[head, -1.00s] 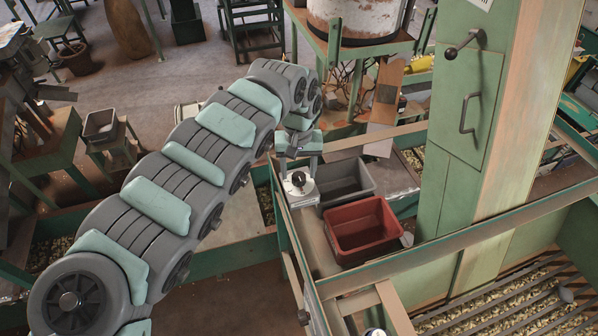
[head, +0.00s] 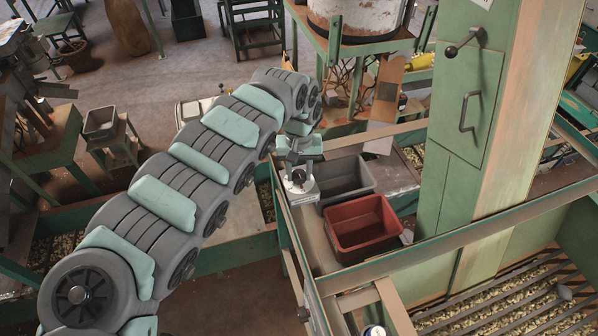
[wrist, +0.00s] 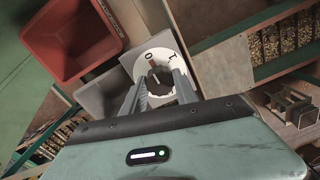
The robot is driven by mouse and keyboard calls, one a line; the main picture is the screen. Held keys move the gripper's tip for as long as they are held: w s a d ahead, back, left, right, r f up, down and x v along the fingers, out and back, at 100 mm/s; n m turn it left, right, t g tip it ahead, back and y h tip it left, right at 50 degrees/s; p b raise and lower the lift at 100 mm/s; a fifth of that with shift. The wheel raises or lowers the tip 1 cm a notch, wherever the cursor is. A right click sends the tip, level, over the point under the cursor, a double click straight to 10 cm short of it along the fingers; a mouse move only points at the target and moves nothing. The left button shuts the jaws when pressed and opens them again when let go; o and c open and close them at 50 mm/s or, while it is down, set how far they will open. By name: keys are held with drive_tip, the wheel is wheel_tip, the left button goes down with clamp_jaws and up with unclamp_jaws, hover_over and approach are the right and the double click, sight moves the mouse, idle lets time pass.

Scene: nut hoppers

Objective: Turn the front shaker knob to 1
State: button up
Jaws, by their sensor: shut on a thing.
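The front shaker knob (head: 298,178) is a small black knob on a pale box with a round white dial face, at the end of a beam in the head view. In the wrist view the knob (wrist: 158,77) sits on the white dial (wrist: 142,66), which bears a 0 and a 1 mark near its upper edge. My gripper (wrist: 160,84) is shut on the knob, with one finger on each side. The fingers hide part of the dial. In the head view my gripper (head: 298,165) reaches down to the knob from above; its exact pointing is too small to read.
A red bin (head: 361,228) and a grey bin (head: 347,180) stand just right of the dial box. A green machine column (head: 450,140) rises further right. Rusty rails (head: 460,240) cross in front. Slatted nut hoppers (head: 500,315) lie at the lower right.

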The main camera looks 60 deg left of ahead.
clamp_jaws()
drive_tip(key=shift+r+m+p, duration=0.1)
drive_tip(key=shift+m+p, duration=0.2)
drive_tip(key=shift+m, duration=0.1)
drive_tip(key=shift+r+m+p, duration=0.1)
drive_tip(key=shift+m+p, duration=0.3)
drive_tip(key=shift+m, duration=0.3)
drive_tip(key=m+p, duration=0.3)
drive_tip(key=m, duration=0.1)
drive_tip(key=m+p, duration=0.3)
drive_tip(key=m, duration=0.2)
drive_tip(key=shift+m, duration=0.4)
drive_tip(key=o, duration=0.9)
unclamp_jaws()
